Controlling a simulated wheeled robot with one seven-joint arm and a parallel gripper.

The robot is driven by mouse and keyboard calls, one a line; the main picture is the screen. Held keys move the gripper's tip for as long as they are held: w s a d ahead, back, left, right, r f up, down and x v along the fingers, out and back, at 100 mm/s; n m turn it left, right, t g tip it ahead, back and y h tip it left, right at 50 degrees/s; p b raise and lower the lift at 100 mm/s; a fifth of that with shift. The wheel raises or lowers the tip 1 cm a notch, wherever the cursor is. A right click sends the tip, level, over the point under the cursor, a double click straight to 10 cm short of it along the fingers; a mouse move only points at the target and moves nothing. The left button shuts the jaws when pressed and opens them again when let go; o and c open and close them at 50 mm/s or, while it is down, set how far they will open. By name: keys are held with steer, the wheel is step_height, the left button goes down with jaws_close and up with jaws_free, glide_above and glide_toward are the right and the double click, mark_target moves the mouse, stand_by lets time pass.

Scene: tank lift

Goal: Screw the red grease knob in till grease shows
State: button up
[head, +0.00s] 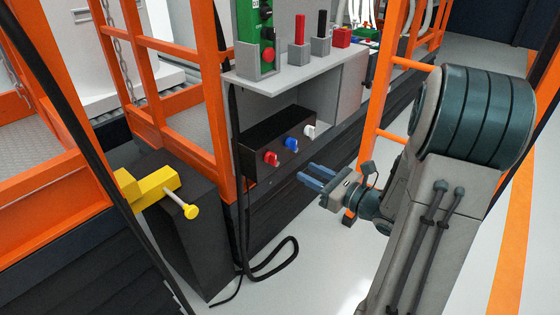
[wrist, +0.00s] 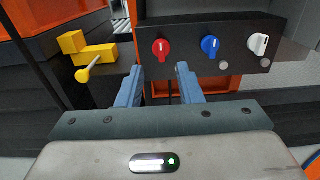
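The red grease knob (head: 271,158) is the leftmost of three knobs on the front of a black box (head: 254,150). It also shows in the wrist view (wrist: 161,47) with a white mark on its face. A blue knob (head: 291,144) and a white knob (head: 309,131) sit to its right. My gripper (head: 308,178) is in front of the box, apart from the knobs. In the wrist view its two blue fingers (wrist: 159,82) are spread with nothing between them, below the red and blue knobs. I see no grease at the red knob.
A yellow lever (head: 180,199) on a yellow block sticks out at the left, above a dark cabinet (head: 190,250). A grey shelf (head: 295,72) with switches is above the box. A black cable (head: 275,265) loops on the floor. An orange ladder (head: 385,110) stands behind my arm.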

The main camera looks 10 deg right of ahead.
mark_target(276, 156)
steer(key=b+x, duration=0.1)
steer(key=x, duration=0.9)
steer(key=shift+w+a, duration=0.1)
steer(key=shift+w, duration=0.05)
jaws_close()
